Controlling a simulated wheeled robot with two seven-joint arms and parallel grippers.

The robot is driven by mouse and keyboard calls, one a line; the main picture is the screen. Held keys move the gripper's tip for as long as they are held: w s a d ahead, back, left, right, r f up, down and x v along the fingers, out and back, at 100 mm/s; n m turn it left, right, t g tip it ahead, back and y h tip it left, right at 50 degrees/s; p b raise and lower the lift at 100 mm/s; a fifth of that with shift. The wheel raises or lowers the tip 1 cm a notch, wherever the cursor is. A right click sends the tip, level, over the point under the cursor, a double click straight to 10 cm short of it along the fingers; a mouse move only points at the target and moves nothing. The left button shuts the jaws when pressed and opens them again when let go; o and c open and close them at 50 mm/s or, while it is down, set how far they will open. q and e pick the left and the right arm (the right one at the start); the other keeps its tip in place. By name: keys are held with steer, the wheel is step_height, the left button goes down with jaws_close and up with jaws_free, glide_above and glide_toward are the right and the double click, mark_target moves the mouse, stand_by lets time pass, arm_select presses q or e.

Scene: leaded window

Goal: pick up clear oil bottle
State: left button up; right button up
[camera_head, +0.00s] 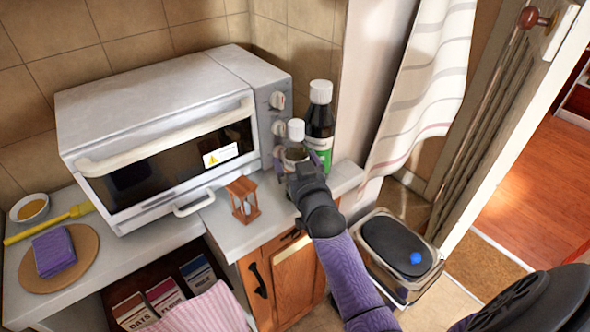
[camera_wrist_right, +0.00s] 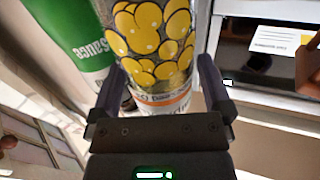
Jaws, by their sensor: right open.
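The clear oil bottle (camera_head: 296,131) has a white cap and stands on the counter beside the oven. In the right wrist view the clear oil bottle (camera_wrist_right: 152,40) shows a label with yellow round shapes. My right gripper (camera_head: 303,165) is at the bottle and hides part of its body in the head view. In the wrist view my right gripper (camera_wrist_right: 162,78) is open, with one finger on either side of the bottle's body. Whether the fingers touch it, I cannot tell. My left gripper is not in view.
A dark sauce bottle (camera_head: 320,118) with a green label stands right behind the oil bottle. A white toaster oven (camera_head: 150,100) is to the left. A small wooden hourglass (camera_head: 242,199) stands in front. A bin (camera_head: 400,250) is at the right, below the counter.

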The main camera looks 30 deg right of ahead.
jaws_close()
stand_by(0.4)
steer(key=shift+r, duration=0.1)
